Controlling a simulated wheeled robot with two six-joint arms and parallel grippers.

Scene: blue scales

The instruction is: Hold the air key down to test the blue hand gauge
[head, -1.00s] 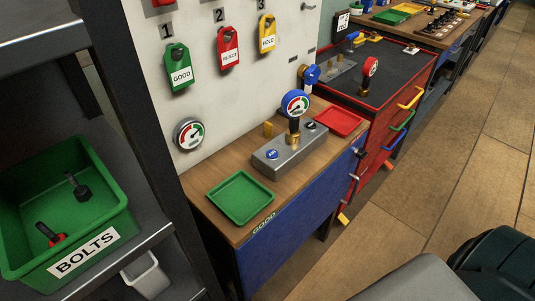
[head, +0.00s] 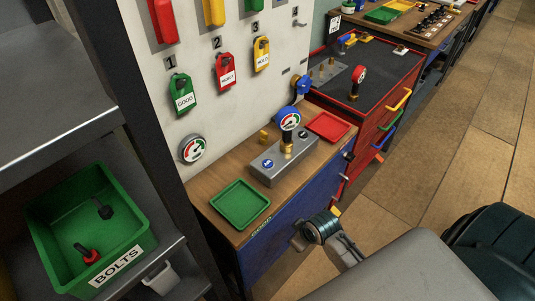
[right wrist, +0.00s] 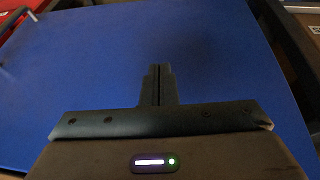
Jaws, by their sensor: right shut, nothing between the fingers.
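The blue hand gauge (head: 289,120) stands upright on a brass fitting on the grey test block (head: 291,163), on the wooden bench top. Its white dial has red and green bands. A round blue key (head: 268,163) is on the block's near left end, and a small dark part is at its far end. My right gripper (right wrist: 158,72) is shut and empty in the right wrist view, in front of the bench's blue front panel (right wrist: 80,80). In the head view, my right arm is low beside the bench front, apart from block and gauge. My left gripper is not in view.
A green tray (head: 240,205) is left of the block and a red tray (head: 329,126) is behind it. A wall gauge (head: 192,149) and tags hang on the white panel. A green bolts bin (head: 128,222) sits on the left shelf. A red tool cabinet (head: 362,128) stands beyond.

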